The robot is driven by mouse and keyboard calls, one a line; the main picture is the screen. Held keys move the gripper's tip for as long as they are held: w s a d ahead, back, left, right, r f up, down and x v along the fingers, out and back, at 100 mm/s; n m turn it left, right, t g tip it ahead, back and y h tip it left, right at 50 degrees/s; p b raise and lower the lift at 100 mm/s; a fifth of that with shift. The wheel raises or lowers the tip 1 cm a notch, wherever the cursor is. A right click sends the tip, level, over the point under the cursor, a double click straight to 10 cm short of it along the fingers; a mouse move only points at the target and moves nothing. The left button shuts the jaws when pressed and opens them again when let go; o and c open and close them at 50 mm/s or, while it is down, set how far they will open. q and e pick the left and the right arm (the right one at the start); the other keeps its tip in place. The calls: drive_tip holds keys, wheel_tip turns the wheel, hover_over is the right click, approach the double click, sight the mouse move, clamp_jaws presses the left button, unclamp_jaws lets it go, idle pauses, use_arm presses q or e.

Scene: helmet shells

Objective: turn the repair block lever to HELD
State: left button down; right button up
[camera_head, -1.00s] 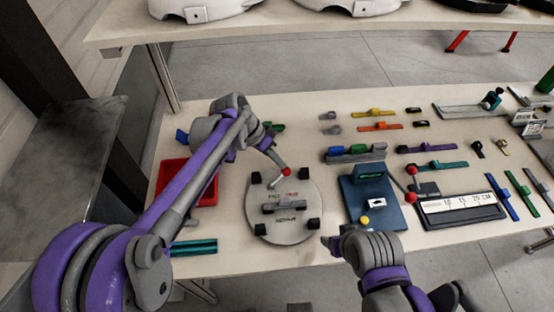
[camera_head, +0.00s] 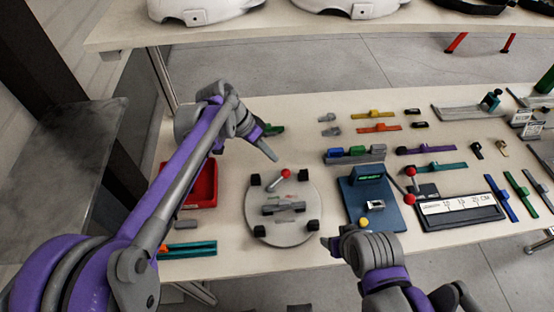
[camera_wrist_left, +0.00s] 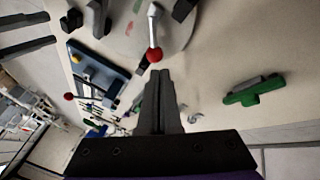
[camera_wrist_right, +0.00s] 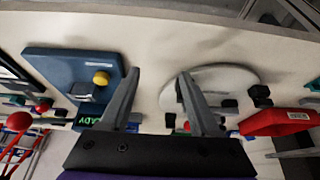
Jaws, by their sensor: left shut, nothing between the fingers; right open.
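A round grey plate (camera_head: 262,226) with black corner posts sits on the bench and bears a grey central block (camera_head: 284,208). A short lever with a red ball knob (camera_head: 286,173) stands at its far edge, tilted up to the right; the plate's lettering is not readable. My left gripper (camera_head: 272,156) is shut and empty just beyond and left of the knob, apart from it. In the left wrist view the red knob (camera_wrist_left: 155,55) is just past the shut fingertips (camera_wrist_left: 160,75). My right gripper (camera_wrist_right: 159,77) is open and empty, near the bench's front edge.
A blue fixture (camera_head: 385,214) with a yellow button stands right of the plate. Another red-knobbed lever (camera_head: 411,172) stands beside it. A red bin (camera_head: 203,190) is to the left. Several coloured rails and small parts lie farther right.

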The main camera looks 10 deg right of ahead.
use_arm(q)
drive_tip(key=v, duration=0.6)
use_arm(e)
drive_tip(key=shift+r, duration=0.25)
use_arm(q)
drive_tip(key=shift+s+a+r, duration=0.15)
